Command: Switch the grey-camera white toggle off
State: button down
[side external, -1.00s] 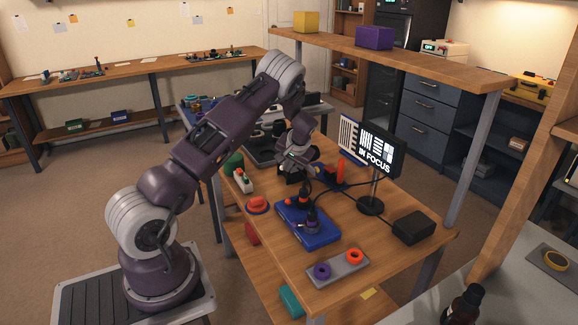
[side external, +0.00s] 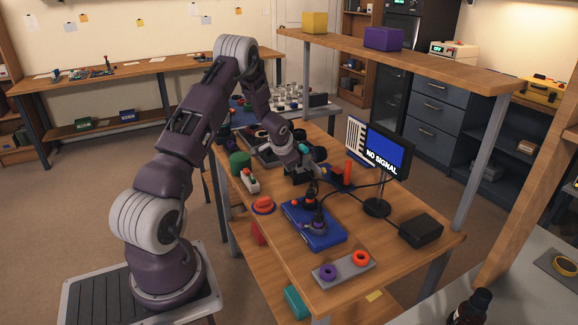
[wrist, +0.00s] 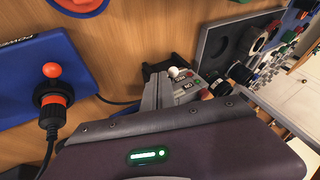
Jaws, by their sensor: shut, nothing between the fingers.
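The white toggle (wrist: 175,72) shows as a small pale knob in the wrist view, beside small green and red labels on a grey body (wrist: 188,87), which looks like the grey camera. I cannot tell the toggle's position. My gripper (side external: 300,172) is low over the wooden table in the side view, behind the blue box. It is shut and empty. In the wrist view its housing fills the lower part and hides much of the camera, so contact with the toggle cannot be told. The monitor (side external: 389,152) reads "NO SIGNAL" on blue.
A blue power box (side external: 314,225) with a red-tipped lever and a cable plug stands close by. A red button (side external: 263,205), a grey plate with purple and orange rings (side external: 343,270) and a black box (side external: 420,230) are on the table. Cables run near my gripper.

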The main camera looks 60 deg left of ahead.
jog(key=shift+w+d, duration=0.25)
jog(key=shift+w, duration=0.55)
jog(key=shift+d, duration=0.15)
jog(key=d+f+v, duration=0.1)
jog(key=v, duration=1.1)
jog(key=shift+s+d, duration=0.45)
jog(key=shift+d, duration=0.05)
